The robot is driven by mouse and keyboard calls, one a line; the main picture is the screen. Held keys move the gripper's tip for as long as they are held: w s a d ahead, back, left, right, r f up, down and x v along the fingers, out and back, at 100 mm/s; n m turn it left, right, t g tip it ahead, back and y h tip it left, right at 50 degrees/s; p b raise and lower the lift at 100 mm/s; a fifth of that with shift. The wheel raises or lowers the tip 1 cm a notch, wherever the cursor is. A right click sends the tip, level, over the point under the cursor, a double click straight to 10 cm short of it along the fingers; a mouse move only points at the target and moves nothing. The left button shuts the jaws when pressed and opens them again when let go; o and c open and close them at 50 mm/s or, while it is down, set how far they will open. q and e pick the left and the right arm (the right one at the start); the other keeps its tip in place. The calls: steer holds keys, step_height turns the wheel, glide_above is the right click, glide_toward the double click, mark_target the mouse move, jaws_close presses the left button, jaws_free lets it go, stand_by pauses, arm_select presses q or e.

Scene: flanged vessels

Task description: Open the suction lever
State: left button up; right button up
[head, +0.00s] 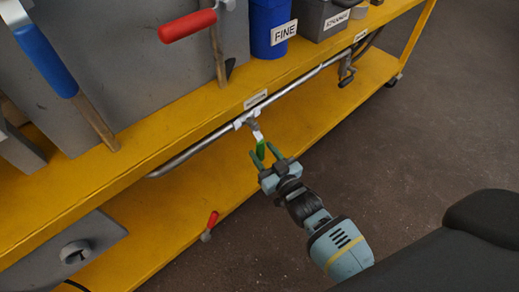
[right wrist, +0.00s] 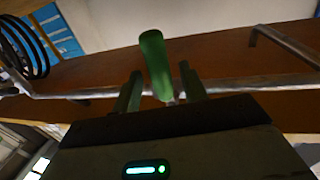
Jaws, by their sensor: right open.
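A lever with a green handle (head: 261,150) sits on a metal pipe (head: 200,145) along the yellow cart's side, below a small white label (head: 255,99) that is too small to read. My right gripper (head: 266,156) is open at the green handle. In the right wrist view, the green handle (right wrist: 154,60) stands between the two fingers of the gripper (right wrist: 160,88), with a gap on the right side; contact on the left cannot be told. My left gripper is not in view.
The yellow cart (head: 170,140) has an upper and a lower shelf. A red-handled lever (head: 211,221) sits lower down. Red (head: 187,25) and blue (head: 45,55) handles and a blue container marked FINE (head: 270,22) are above. The floor (head: 420,130) at the right is clear.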

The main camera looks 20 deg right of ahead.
steer(key=shift+w+a, duration=0.2)
steer(key=shift+w, duration=0.85)
jaws_close()
